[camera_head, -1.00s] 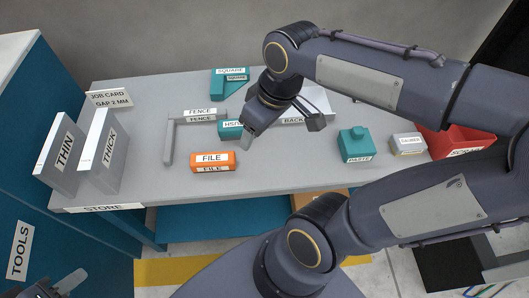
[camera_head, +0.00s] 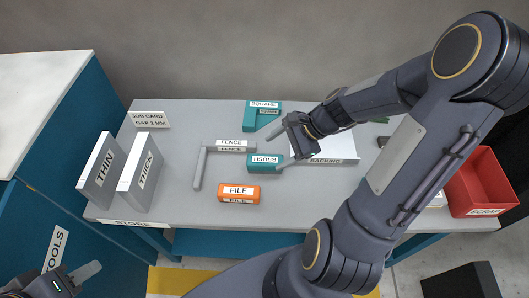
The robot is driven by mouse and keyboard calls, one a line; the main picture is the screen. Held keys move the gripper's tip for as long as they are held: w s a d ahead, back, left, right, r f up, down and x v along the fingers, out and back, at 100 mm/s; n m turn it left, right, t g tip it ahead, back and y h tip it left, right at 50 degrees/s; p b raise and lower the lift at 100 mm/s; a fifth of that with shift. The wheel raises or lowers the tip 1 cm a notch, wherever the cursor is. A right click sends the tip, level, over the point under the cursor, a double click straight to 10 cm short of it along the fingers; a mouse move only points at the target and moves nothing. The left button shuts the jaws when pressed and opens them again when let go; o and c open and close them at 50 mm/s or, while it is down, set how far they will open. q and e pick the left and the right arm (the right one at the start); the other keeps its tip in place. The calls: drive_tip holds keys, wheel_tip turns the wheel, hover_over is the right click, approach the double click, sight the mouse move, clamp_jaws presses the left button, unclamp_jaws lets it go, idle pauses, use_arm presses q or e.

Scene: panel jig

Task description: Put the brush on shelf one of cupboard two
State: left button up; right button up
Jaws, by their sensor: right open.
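The brush (camera_head: 264,162) lies on the grey table, a teal block with an upside-down BRUSH label, left of the BACKING panel (camera_head: 335,146). My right gripper (camera_head: 292,132) is open just behind and above the brush's right end. Its jaws look empty; the arm hides part of the panel. My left gripper (camera_head: 84,274) is at the bottom left corner, only partly in view, away from the table objects; its jaw state is unclear. A teal cupboard (camera_head: 75,135) with a TOOLS label stands at the left. No cupboard number or shelf shows.
THIN (camera_head: 101,173) and THICK (camera_head: 142,174) plates stand at the table's left. The FENCE (camera_head: 229,146), orange FILE (camera_head: 239,193) and teal SQUARE (camera_head: 262,114) lie around the brush. A red SCRAP bin (camera_head: 483,185) stands right. The table's front-middle is clear.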

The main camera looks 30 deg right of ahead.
sight(267, 159)
drive_tip(key=d+f+m, duration=0.1)
drive_tip(key=w+d+f+m, duration=0.1)
drive_tip(key=m, duration=0.1)
drive_tip(key=w+d+f+m+p, duration=0.1)
drive_tip(key=f+m, duration=0.1)
drive_tip(key=shift+f+t+y, duration=0.1)
drive_tip(key=shift+t+y, duration=0.2)
drive_tip(key=shift+y, duration=0.1)
drive_tip(key=shift+w+f, duration=0.15)
drive_tip(key=shift+f, duration=0.1)
drive_tip(key=x, duration=0.7)
drive_tip(key=shift+a+f, duration=0.2)
drive_tip(key=shift+f, duration=0.05)
drive_tip(key=c, duration=1.2)
drive_tip(key=shift+r, duration=0.1)
